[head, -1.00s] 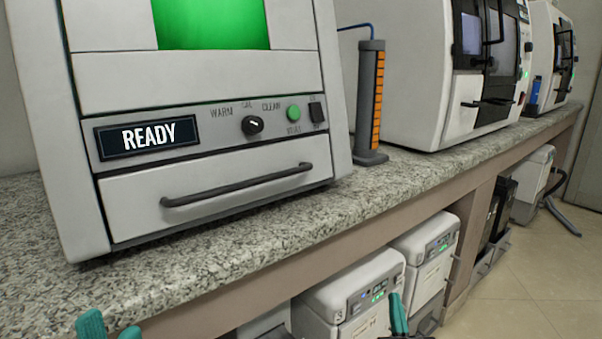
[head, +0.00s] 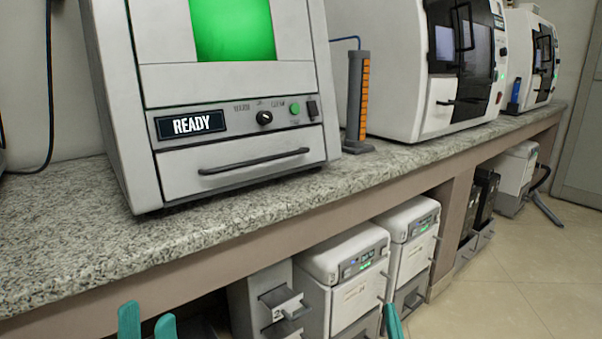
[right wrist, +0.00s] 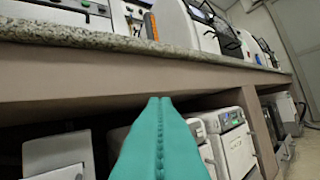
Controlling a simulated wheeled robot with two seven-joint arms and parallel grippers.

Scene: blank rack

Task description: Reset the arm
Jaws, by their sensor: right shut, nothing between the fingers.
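My left gripper (head: 147,323) shows at the bottom left of the head view, with two teal fingertips apart and nothing visible between them. It is in front of the counter's front edge. My right gripper (head: 393,321) shows at the bottom of the head view, in front of the white units under the counter. In the right wrist view, its teal fingers (right wrist: 160,103) are pressed together and empty, below the counter edge. The rest of both arms is out of view.
A granite counter (head: 60,235) carries a machine reading READY (head: 235,170), a dark post with orange strips (head: 357,105) and more white machines (head: 400,85). White boxes (head: 345,262) stand underneath. Tiled floor (head: 510,290) is clear at the right.

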